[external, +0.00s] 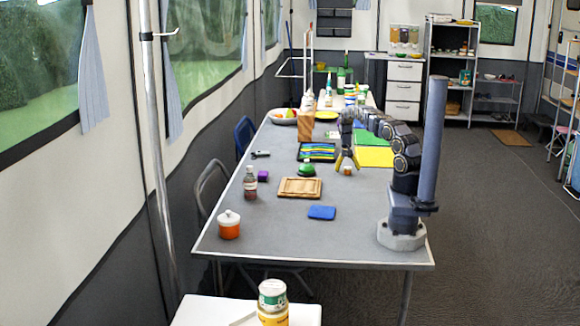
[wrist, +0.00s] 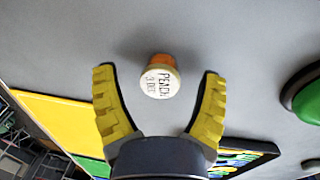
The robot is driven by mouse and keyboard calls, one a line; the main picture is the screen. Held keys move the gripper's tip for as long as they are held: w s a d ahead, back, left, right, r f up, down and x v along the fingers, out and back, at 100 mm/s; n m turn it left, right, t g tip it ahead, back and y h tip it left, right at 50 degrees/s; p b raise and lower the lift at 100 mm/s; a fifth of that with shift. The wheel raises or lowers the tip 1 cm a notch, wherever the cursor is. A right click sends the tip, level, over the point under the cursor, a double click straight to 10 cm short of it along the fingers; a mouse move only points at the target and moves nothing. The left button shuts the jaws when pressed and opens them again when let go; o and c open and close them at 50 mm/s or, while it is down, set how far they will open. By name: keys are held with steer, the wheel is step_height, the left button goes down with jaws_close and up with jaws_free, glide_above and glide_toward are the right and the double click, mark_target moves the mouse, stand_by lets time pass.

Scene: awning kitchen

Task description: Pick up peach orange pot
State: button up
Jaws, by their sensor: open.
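The peach orange pot (wrist: 160,76) is small, with an orange body and a pale lid lettered "PEACH" and a second, unclear word. It stands on the grey table and shows small in the external view (external: 347,171). My gripper (wrist: 158,74) is open, its yellow fingers spread wide to the left and right of the pot with gaps on both sides. In the external view my gripper (external: 347,161) points down just above the pot. Whether the fingertips are level with the pot is unclear.
A green domed thing (external: 306,170) lies left of the pot, beside a wooden board (external: 300,188). Yellow (external: 374,157) and green sheets and a striped tray (external: 318,152) lie behind. A larger orange pot with a white lid (external: 229,226) stands at the near left.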

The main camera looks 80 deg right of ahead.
steer(key=shift+f, duration=0.25)
steer(key=shift+c, duration=0.3)
steer(key=c, duration=1.1)
steer(key=shift+c, duration=0.2)
steer(key=shift+r, duration=0.15)
